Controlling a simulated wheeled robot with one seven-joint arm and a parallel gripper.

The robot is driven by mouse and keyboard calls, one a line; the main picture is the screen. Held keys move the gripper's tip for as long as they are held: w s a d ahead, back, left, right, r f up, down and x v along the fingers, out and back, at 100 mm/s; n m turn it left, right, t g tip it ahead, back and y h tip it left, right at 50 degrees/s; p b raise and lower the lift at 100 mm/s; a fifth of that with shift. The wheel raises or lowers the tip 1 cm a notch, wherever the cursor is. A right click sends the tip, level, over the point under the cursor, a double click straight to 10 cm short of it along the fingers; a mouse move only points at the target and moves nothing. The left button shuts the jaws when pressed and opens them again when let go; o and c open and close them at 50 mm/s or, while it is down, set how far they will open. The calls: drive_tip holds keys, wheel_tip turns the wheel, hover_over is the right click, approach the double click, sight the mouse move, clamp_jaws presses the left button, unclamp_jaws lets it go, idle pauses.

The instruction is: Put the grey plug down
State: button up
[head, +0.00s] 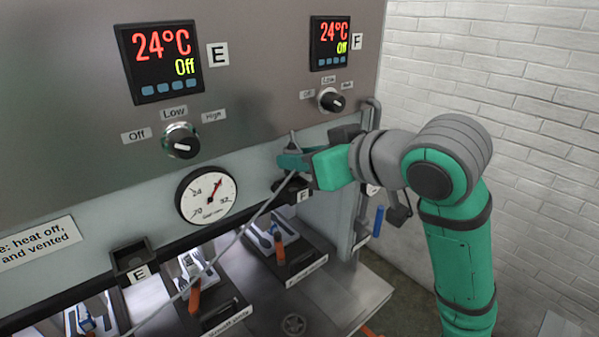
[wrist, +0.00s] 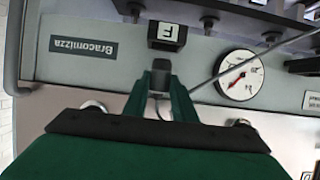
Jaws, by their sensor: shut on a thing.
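My gripper (head: 293,161) is in front of the machine's lower panel, to the right of the round gauge. In the wrist view my gripper (wrist: 161,84) has its two green fingers closed on the small grey plug (wrist: 161,66). A thin grey cable (head: 222,251) runs from the gripper area down to the lower left; it also shows in the wrist view (wrist: 215,77). In the head view the plug is mostly hidden by the fingers. A black holder marked F (wrist: 166,34) lies just beyond the plug in the wrist view; I cannot tell whether they touch.
Another black holder marked E (head: 131,262) is on the panel at lower left. The gauge (head: 207,195) sits left of my gripper. Two knobs (head: 181,141) (head: 331,100) and two displays reading 24°C Off are above. Several trays with orange-handled and blue-handled tools lie below.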

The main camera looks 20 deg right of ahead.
sight(298, 174)
drive_tip(key=shift+f, duration=1.5)
drive_tip(key=shift+f, duration=0.15)
drive_tip(key=o, duration=1)
drive_tip(key=shift+o, duration=0.2)
drive_tip(key=shift+r, duration=0.25)
drive_tip(key=v, duration=1.2)
